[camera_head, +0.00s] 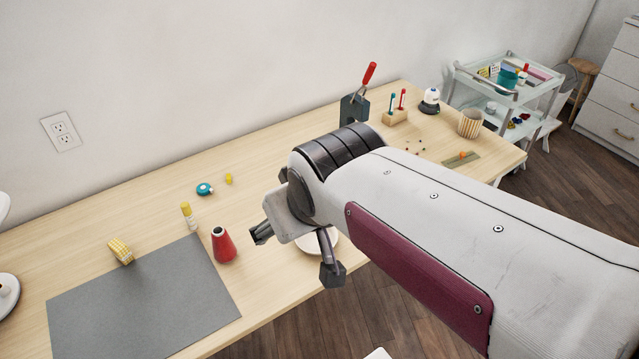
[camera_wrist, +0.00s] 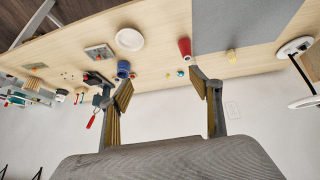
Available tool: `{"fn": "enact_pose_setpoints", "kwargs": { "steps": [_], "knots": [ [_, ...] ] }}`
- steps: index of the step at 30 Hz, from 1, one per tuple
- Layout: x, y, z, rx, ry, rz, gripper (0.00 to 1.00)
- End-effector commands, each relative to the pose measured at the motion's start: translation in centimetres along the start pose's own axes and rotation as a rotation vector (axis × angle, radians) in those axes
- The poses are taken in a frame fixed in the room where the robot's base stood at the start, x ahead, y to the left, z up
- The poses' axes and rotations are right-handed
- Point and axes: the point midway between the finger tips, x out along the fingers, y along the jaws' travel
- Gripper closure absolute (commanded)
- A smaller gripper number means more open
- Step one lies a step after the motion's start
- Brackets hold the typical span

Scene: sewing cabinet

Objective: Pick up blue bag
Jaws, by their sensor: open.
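A small blue object (camera_wrist: 123,67), the only thing here that could be the blue bag, stands on the table in the wrist view, just beyond the left finger. It is too small there to tell its exact shape. I cannot see it in the head view, where my arm covers part of the table. My gripper (camera_head: 296,257) is open and empty above the table, near a white plate that it partly hides. In the wrist view my gripper (camera_wrist: 163,88) shows its two fingers spread apart, with nothing between them.
A red cone-shaped spool (camera_head: 223,246) stands beside a grey mat (camera_head: 140,305). A yellow-and-white bottle (camera_head: 188,216) and a teal roll (camera_head: 204,189) stand nearby. The white plate (camera_wrist: 130,39) is on the table. A red-handled tool (camera_head: 369,74) sticks up at the back.

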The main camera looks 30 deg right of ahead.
Motion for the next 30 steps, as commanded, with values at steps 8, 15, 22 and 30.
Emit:
{"fn": "enact_pose_setpoints", "kwargs": {
  "steps": [8,15,22,30],
  "knots": [
    [4.0,2.8,-4.2,0.013,0.057,0.055,0.36],
    [7.5,5.3,-7.4,0.016,0.11,0.091,0.36],
    [11.0,7.7,-9.7,0.017,0.159,0.117,0.36],
    [15.3,10.6,-11.8,0.015,0.215,0.135,0.36]
  ]
}}
